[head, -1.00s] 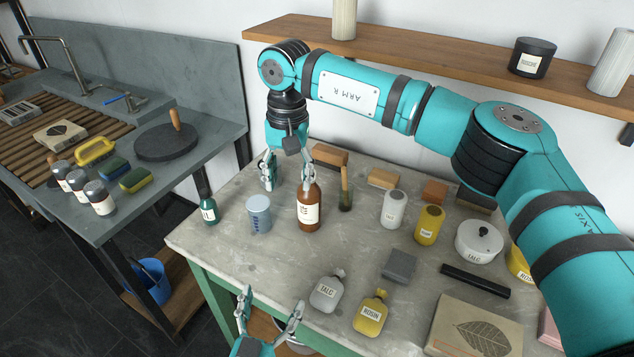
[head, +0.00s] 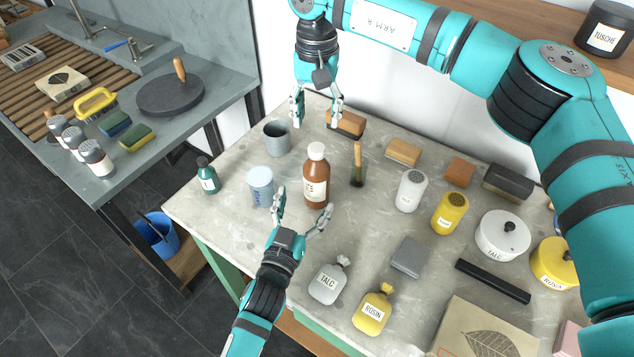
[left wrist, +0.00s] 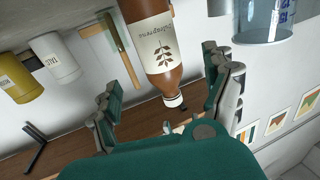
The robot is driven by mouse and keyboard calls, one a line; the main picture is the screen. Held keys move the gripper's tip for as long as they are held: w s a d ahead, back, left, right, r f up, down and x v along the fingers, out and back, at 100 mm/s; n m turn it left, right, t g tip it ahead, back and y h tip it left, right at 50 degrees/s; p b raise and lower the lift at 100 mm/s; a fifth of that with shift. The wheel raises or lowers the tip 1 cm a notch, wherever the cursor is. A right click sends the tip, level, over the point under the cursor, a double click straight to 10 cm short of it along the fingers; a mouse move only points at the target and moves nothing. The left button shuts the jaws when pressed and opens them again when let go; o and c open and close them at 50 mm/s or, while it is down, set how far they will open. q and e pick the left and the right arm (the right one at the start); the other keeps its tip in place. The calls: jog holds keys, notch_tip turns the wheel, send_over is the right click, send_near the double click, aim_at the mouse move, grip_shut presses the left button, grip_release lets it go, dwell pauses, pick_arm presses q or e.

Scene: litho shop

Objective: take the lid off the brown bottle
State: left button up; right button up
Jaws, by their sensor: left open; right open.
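The brown bottle (head: 316,184) stands upright on the stone-topped table, with a white lid (head: 317,151) on its neck and a pale label. In the left wrist view the bottle (left wrist: 152,40) appears upside down, its white lid (left wrist: 173,101) between the fingers in the picture. My left gripper (head: 303,212) is open in front of the bottle, its fingers pointing up toward the bottle's lower part; contact cannot be told. My right gripper (head: 317,118) is open and empty, above and behind the bottle, apart from it.
A clear beaker (head: 260,187) and a green bottle (head: 207,177) stand left of the bottle, a grey cup (head: 277,138) behind. A glass with a brush (head: 358,172) is close on the right. Talc and rosin shakers stand farther right. Bare tabletop lies front left.

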aim_at(313, 185)
pick_arm(q)
jog(key=x, duration=0.8)
jog(key=shift+w+d, duration=0.1)
jog(key=shift+w, duration=0.25)
jog(key=shift+c, duration=0.2)
pick_arm(e)
jog(key=shift+s+r, duration=0.1)
